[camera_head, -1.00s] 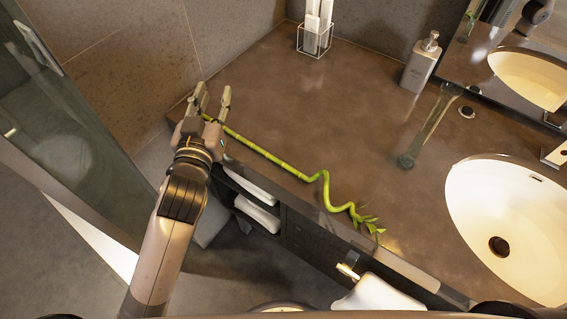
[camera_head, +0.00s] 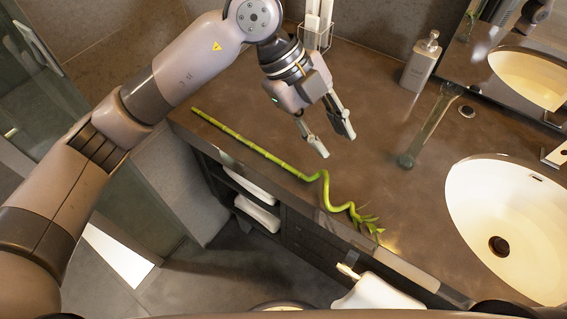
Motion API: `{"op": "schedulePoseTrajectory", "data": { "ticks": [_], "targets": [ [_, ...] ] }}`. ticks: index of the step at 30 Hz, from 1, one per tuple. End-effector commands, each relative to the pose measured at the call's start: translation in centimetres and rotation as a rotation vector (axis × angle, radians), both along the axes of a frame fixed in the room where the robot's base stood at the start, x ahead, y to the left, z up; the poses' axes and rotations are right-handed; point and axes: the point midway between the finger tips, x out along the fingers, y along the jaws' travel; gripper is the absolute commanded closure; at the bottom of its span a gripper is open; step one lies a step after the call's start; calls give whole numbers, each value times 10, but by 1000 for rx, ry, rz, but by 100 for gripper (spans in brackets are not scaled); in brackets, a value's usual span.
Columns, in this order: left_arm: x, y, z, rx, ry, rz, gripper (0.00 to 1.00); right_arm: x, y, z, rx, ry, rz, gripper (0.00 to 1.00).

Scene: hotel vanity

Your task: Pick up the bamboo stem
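The bamboo stem (camera_head: 262,152) is a long green stalk with a curled end and small leaves. It lies along the front edge of the brown vanity counter (camera_head: 390,195), its straight end at the left and its leafy end at the right. My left gripper (camera_head: 337,146) is above the counter, to the right of and behind the straight part of the stem. Its two fingers point down and to the right, apart, with nothing between them. It appears clear of the stem.
A white sink (camera_head: 510,215) is at the right. A glass vase (camera_head: 432,128) appears to lie on the counter near a soap dispenser (camera_head: 420,62). A wire holder (camera_head: 318,38) stands at the back, partly behind my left arm. Folded towels (camera_head: 257,213) sit on shelves below.

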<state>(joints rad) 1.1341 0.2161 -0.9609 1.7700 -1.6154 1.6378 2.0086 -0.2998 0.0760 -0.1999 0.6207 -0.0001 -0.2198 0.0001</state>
Motion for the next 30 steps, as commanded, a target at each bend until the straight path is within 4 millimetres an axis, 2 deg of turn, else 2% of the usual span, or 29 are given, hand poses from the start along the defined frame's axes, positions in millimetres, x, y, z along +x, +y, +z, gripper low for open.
{"op": "schedulePoseTrajectory", "data": {
  "ticks": [1,3,6,9,13,24,30],
  "targets": [
    [17,21,-1,133,-45,59,67,0,0,0,0,1,0,60],
    [36,47,-2,285,-90,144,67,-1,0,0,0,1,0,60],
    [53,76,3,431,-138,239,67,-1,0,0,0,1,0,60],
    [61,91,6,507,-161,295,67,-1,0,0,0,2,0,60],
    [63,95,-7,530,-164,312,67,-1,-1,2,-1,2,1,60],
    [65,92,-84,527,-163,309,67,-1,-5,18,-6,3,2,60],
    [67,91,-109,526,-166,309,67,-1,-5,22,-6,3,2,60]
  ]
}}
